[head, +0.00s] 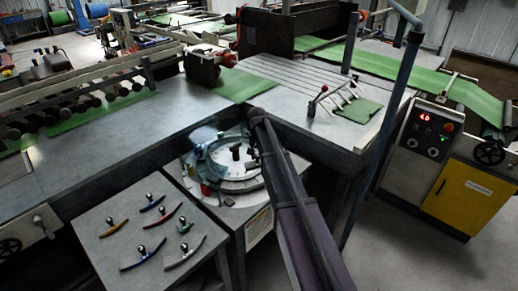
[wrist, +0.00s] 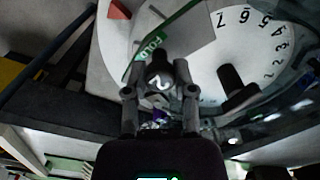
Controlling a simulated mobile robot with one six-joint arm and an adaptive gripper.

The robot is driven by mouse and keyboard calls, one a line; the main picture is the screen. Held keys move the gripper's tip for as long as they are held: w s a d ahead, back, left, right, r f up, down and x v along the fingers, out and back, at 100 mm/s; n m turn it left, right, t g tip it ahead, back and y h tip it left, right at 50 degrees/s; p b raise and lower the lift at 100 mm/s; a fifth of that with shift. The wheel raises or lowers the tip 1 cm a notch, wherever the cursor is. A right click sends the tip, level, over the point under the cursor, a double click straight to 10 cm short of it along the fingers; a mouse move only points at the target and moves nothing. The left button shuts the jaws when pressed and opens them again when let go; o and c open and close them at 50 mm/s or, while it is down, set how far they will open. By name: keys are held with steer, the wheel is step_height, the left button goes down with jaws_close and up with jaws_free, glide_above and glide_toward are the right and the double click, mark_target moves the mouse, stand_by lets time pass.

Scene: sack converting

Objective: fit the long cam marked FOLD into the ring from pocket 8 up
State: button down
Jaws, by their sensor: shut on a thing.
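My gripper (wrist: 160,92) is shut on the dark knob of the cam marked FOLD in the wrist view. The cam's green strip (wrist: 160,47) with white lettering shows beyond the fingers, over the white dial. The dial (wrist: 262,45) carries black numerals; 7, 6 and 5 read clearly, but I cannot make out an 8. The ring (head: 216,186) lies around the dial on the round station in the head view. My arm crosses in front of its right side and hides much of the gripper there. I cannot tell whether the cam touches the ring.
A side table (head: 100,250) at the lower left holds several coloured curved cams with knobs. In the wrist view a dark upright knob (wrist: 238,85) stands close to the right of my gripper, and a red piece (wrist: 119,10) lies at upper left. Steel benches (head: 130,135) flank the station.

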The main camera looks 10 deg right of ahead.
steer(key=shift+a+r+n+p, duration=0.1)
steer(key=shift+r+n+p, duration=0.4)
steer(key=shift+r+p, duration=0.7)
steer(key=shift+r, duration=0.15)
steer(key=shift+b, duration=0.4)
steer(key=shift+f, duration=0.3)
step_height(320, 180, down, 9)
steer(key=b, duration=0.9)
steer(key=shift+s+f+b, duration=0.1)
steer(key=shift+f+b, duration=0.05)
steer(key=shift+b, duration=0.15)
steer(key=shift+f+b, duration=0.45)
steer(key=shift+f, duration=0.05)
steer(key=shift+c, duration=1.8)
jaws_free()
steer(key=shift+r, duration=0.2)
